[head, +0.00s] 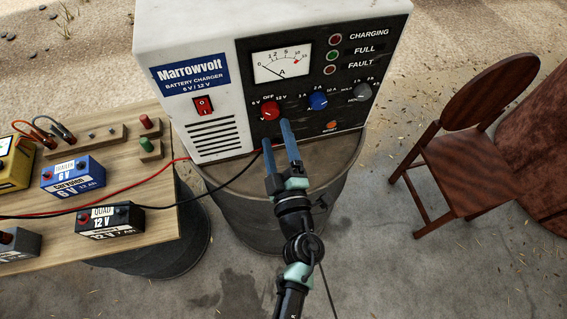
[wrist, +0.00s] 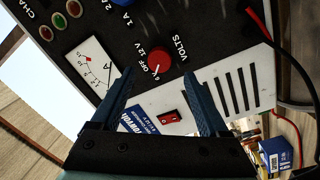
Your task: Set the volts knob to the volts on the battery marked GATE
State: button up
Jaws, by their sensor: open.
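The red volts knob (head: 270,109) is on the black panel of the Marrowvolt charger (head: 217,130), marked 6 V, OFF and 12 V. In the wrist view the knob (wrist: 161,62) lies beyond and between my open fingers; its white mark appears to point toward the 6 V side, but is small. My gripper (head: 277,132) is open and empty, just in front of and below the knob, apparently not touching it. No battery label reads GATE: the blue one (head: 73,177) says TRAILER 6 V, the black one (head: 110,220) QUAD 12 V. A yellow battery (head: 14,165) and a grey one (head: 18,245) are cut off, their names unreadable.
A blue knob (head: 318,100) and a grey knob (head: 361,91) sit right of the red one. A red rocker switch (head: 203,105) is at left. The charger stands on a drum (head: 250,225). Red and black cables cross to the wooden bench (head: 165,190). A chair (head: 455,150) stands right.

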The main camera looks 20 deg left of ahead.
jog(key=v, duration=0.7)
jog(key=shift+s+b, duration=0.3)
jog(key=shift+b, duration=0.15)
jog(key=shift+d, duration=0.1)
jog(key=w+d+r+m+t+h, duration=0.3)
jog(key=d+r+m+h, duration=0.1)
jog(key=r, duration=0.8)
jog(key=w+d+r+m+t+h, duration=0.3)
jog(key=r+m+t, duration=0.15)
jog(key=r, duration=0.85)
jog(key=w+d+r+m+t+h, duration=0.3)
jog(key=d+r+m+h, duration=0.15)
jog(key=r, duration=0.75)
jog(key=s+a+r+m+y, duration=0.1)
jog(key=s+r, duration=0.4)
jog(key=r, duration=0.5)
jog(key=s+r+m+t, duration=0.1)
jog(key=s+r+m, duration=0.2)
jog(key=r, duration=0.7)
jog(key=shift+s+a+m+y, duration=0.35)
jog(key=shift+s+a+m, duration=0.05)
jog(key=shift+s, duration=0.85)
